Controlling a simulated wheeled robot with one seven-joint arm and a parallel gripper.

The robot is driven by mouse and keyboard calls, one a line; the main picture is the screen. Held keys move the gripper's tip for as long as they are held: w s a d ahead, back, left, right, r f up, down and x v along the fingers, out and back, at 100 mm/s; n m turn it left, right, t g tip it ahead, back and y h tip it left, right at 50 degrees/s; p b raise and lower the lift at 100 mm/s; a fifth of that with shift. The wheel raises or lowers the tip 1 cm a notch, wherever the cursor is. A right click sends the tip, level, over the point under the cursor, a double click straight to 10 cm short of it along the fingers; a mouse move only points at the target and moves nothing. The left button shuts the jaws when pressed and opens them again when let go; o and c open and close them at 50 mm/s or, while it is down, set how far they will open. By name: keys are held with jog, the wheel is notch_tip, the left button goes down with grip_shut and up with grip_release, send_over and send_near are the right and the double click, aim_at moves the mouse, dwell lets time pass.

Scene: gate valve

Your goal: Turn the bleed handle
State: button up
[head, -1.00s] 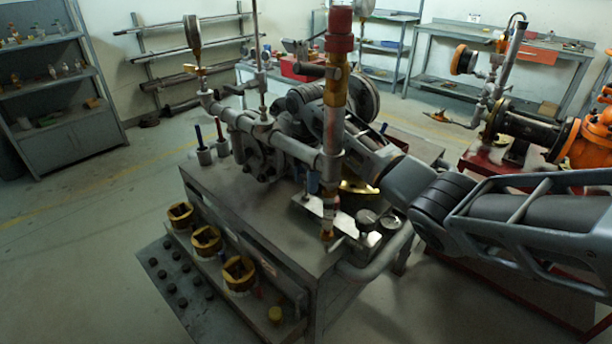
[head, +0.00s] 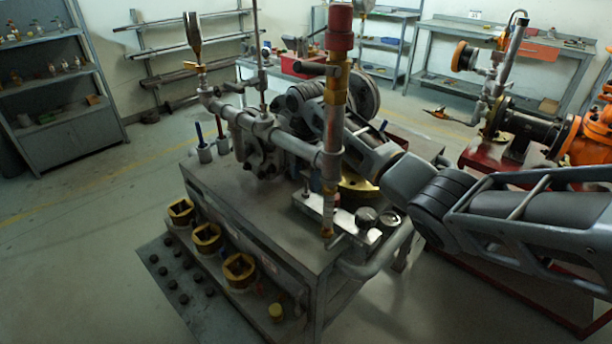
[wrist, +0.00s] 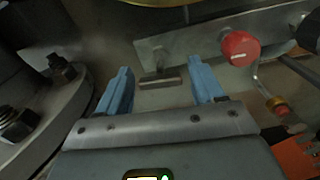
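A small grey bar-shaped handle (wrist: 160,79), which looks like the bleed handle, stands out from a flat metal plate (wrist: 195,42) in the wrist view. My gripper (wrist: 162,88) is open, with one blue finger on each side of this bar. I see a gap on both sides and no clear contact. A round red knob (wrist: 240,48) with a white mark sits on the plate, right of the right finger. In the head view the bright plate (head: 318,207) is below the vertical pipe; my arm and the pipework hide the handle and most of my gripper.
A vertical pipe with a red top (head: 339,28) stands in front of my arm. Large bolts on a flange (wrist: 60,70) are close left of my gripper. A grey bench (head: 262,225) carries the assembly.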

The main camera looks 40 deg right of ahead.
aim_at(306, 174)
jog(key=shift+o, duration=0.2)
jog(key=shift+r+b, duration=0.3)
jog(key=shift+r, duration=3.6)
